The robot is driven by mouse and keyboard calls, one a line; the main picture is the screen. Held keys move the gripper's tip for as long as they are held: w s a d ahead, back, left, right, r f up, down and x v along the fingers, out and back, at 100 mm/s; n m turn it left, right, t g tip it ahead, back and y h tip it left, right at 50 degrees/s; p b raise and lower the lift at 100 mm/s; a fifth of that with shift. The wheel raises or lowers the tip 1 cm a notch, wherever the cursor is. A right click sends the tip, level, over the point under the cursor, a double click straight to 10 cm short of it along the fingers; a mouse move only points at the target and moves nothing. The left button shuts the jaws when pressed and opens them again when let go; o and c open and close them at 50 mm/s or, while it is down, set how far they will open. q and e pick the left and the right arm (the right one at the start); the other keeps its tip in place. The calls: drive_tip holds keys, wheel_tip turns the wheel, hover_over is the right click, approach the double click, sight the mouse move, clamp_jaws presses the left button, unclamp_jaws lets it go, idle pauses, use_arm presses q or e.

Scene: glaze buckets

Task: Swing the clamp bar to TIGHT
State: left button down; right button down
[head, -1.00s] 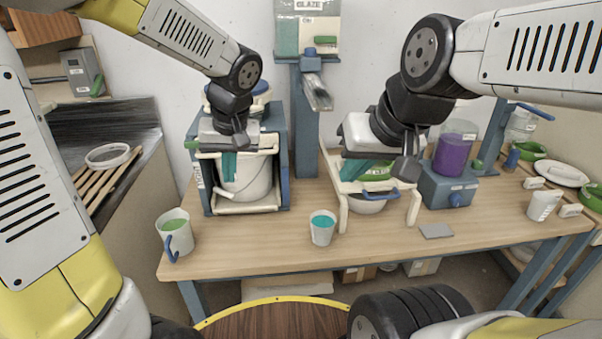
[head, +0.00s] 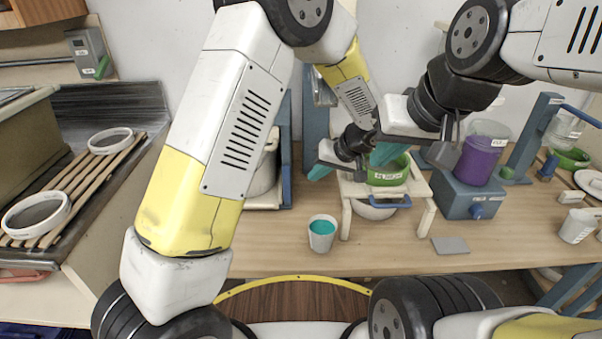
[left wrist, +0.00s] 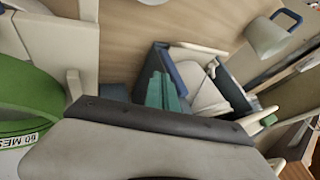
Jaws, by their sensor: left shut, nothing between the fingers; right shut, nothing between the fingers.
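A cream bar with a green end (left wrist: 268,120), likely the clamp bar, shows in the left wrist view near the blue frame (left wrist: 235,92) that holds a white bucket (left wrist: 203,88). Its TIGHT marking is not readable. In the head view, my left arm hides most of this frame and the bar; part of the bucket (head: 263,172) shows. My left gripper (head: 320,172) is shut and empty, right of the bucket frame and apart from it, its teal fingers pointing left and down. My right gripper (head: 383,154) is shut and empty above the green sieve (head: 390,172).
The sieve sits on a cream stand (head: 430,215) close to my left gripper. A cup of teal glaze (head: 321,235) stands in front. A purple-filled container (head: 478,160) is at right. A blue-handled cup (left wrist: 265,38) shows in the left wrist view. The bench front is mostly clear.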

sight(287, 184)
use_arm(q)
drive_tip(key=x, duration=1)
drive_tip(key=shift+a, duration=0.15)
drive_tip(key=shift+a+f, duration=0.2)
drive_tip(key=shift+a, duration=0.1)
drive_tip(key=shift+r, duration=0.1)
